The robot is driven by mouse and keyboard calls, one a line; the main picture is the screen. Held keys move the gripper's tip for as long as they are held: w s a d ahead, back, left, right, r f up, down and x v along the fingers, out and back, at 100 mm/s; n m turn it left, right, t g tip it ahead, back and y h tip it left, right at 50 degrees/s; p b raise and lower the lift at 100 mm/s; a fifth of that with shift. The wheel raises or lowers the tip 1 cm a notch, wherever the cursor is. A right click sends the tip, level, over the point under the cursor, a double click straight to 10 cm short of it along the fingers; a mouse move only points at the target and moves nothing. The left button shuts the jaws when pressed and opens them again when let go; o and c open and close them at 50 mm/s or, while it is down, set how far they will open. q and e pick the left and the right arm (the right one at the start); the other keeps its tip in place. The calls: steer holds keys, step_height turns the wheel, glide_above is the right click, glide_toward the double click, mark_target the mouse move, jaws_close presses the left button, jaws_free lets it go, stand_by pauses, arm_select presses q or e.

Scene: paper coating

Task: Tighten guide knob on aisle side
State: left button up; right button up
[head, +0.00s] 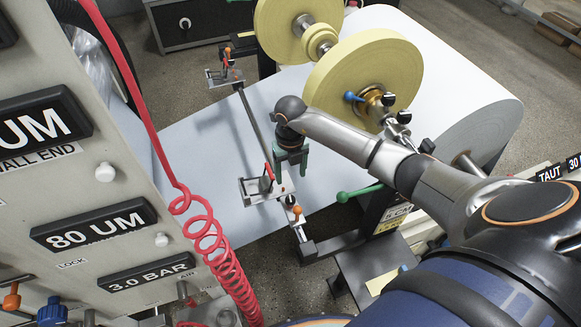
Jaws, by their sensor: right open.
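A thin guide bar (256,128) crosses the pale web, with a metal plate bracket at each end. The near bracket (254,190) carries a red lever (269,172), and a small orange-topped knob (296,210) stands just below it. The far bracket (222,78) has a similar orange-red knob (227,56). I cannot tell from the picture which end is the aisle side. My right gripper (291,163) points down with green fingers, open, just above and right of the near bracket; contact is unclear. My left gripper is out of view.
Yellow rolls (365,75) and a wide white roll (470,120) stand behind my right arm. A green-knobbed lever (358,193) is right of the gripper. A panel (60,180) with a coiled red hose (208,235) fills the left.

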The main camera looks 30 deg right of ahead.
mark_target(291, 198)
step_height(291, 198, down, 11)
steer(key=shift+a+f+b, duration=0.1)
steer(key=shift+f+b, duration=0.05)
steer(key=shift+b, duration=0.45)
jaws_close()
stand_by(0.3)
